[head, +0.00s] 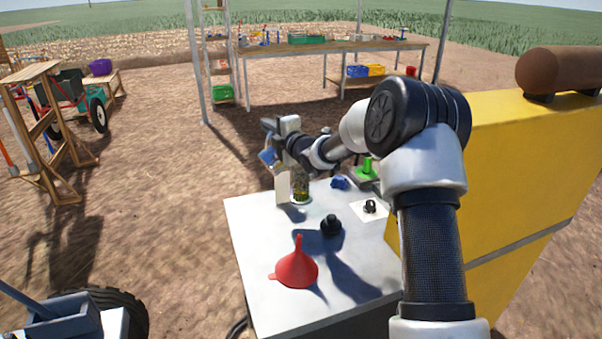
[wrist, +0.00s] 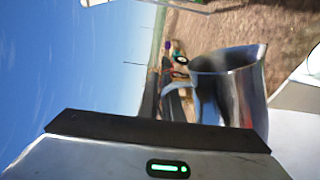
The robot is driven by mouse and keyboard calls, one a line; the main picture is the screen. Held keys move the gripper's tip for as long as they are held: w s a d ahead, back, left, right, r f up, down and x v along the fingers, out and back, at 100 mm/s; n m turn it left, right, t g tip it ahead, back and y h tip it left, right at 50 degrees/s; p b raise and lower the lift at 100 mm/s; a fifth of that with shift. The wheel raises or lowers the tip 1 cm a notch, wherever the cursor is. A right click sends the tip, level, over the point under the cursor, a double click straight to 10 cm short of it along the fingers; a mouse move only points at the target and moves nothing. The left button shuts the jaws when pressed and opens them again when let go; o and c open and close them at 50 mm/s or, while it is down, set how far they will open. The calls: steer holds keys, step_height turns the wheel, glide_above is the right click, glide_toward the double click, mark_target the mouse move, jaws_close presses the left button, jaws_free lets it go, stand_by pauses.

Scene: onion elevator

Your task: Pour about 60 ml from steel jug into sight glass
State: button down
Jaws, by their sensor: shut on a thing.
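My gripper (head: 272,146) is shut on the steel jug (wrist: 238,95), above the far left part of the grey table. In the head view the jug (head: 266,158) is small, partly hidden by the gripper. The sight glass (head: 301,188) stands upright on the table just below and right of the jug, with yellowish-green contents low in it. A pale upright plate (head: 283,188) stands beside it. I cannot tell whether liquid is flowing.
On the table (head: 250,250) are a red funnel (head: 297,268), a black knob-like part (head: 331,226), a blue part (head: 340,182) and a white square with a dark fitting (head: 370,207). A yellow machine body (head: 520,160) borders the right side.

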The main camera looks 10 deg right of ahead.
steer(key=n+b, duration=0.1)
steer(key=b, duration=0.1)
steer(key=a+n+b, duration=0.1)
steer(key=b, duration=0.2)
steer(key=shift+s+a+r, duration=0.1)
steer(key=shift+s+a, duration=0.05)
steer(key=shift+s, duration=0.15)
steer(key=shift+a+b, duration=0.1)
steer(key=shift+b, duration=0.55)
steer(key=n+b, duration=0.1)
steer(key=b, duration=0.2)
steer(key=s+a+n+b, duration=0.1)
steer(key=b, duration=0.3)
steer(key=shift+a+f+n, duration=0.3)
steer(key=shift+n, duration=0.1)
steer(key=s+a+f+n+b, duration=0.1)
steer(key=s+a+f+n, duration=0.1)
steer(key=a+f+n, duration=0.3)
steer(key=shift+s+a+f+n+t, duration=0.15)
steer(key=shift+s+a+n+t, duration=0.25)
steer(key=shift+n, duration=0.8)
